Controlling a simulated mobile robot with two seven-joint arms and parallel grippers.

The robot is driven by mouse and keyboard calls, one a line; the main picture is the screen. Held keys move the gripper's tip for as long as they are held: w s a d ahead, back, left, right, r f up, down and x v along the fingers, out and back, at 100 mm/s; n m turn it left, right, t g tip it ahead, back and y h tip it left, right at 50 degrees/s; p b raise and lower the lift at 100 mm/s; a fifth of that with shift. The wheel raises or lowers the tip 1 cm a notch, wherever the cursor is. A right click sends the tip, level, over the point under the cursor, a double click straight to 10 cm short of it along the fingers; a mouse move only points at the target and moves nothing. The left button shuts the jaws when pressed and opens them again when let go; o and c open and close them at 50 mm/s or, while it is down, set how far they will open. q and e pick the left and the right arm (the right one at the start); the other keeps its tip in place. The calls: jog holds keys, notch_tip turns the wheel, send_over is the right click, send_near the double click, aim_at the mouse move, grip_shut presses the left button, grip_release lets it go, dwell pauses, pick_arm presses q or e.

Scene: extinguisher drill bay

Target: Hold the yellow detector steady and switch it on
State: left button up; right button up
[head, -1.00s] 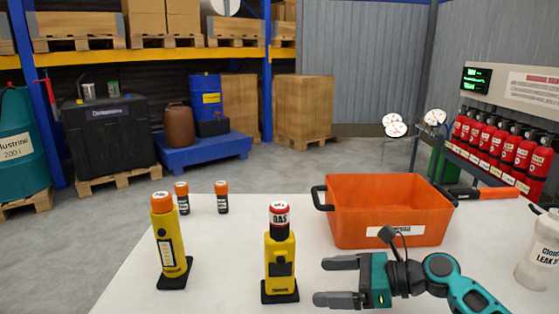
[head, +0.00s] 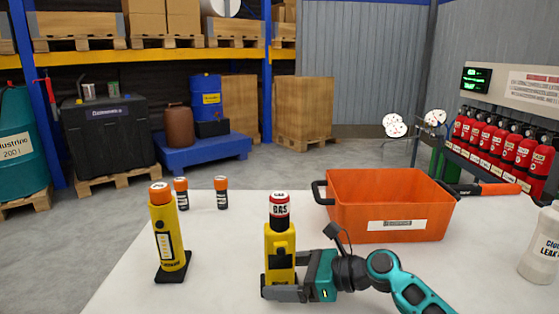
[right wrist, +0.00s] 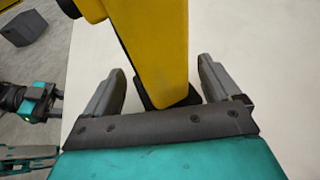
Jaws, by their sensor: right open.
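The yellow detector (head: 280,248) with a red and white cap marked GAS stands upright on its black base at the front middle of the table. My right gripper (head: 284,277) is low at the detector, its fingers on either side of the lower body. In the right wrist view the fingers (right wrist: 158,72) are open, with the yellow body (right wrist: 155,45) between them and pale gaps on both sides. Part of the far finger is hidden behind the detector in the head view. Teal and grey parts at the left edge of the wrist view look like my left gripper (right wrist: 48,97).
A second yellow device (head: 167,235) with an orange top stands on a black base to the left. Two small orange-capped cylinders (head: 181,194) stand behind it. An orange crate (head: 390,207) is at the back right, and a white bottle (head: 541,245) at the right edge.

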pick_arm(q)
jog(key=shift+f, duration=0.1)
pick_arm(e)
jog(key=shift+c, duration=0.4)
pick_arm(q)
jog(key=shift+s, duration=0.1)
pick_arm(e)
jog(key=c, duration=1.2)
pick_arm(q)
grip_shut()
pick_arm(e)
jog(key=shift+c, duration=0.2)
dwell(0.5)
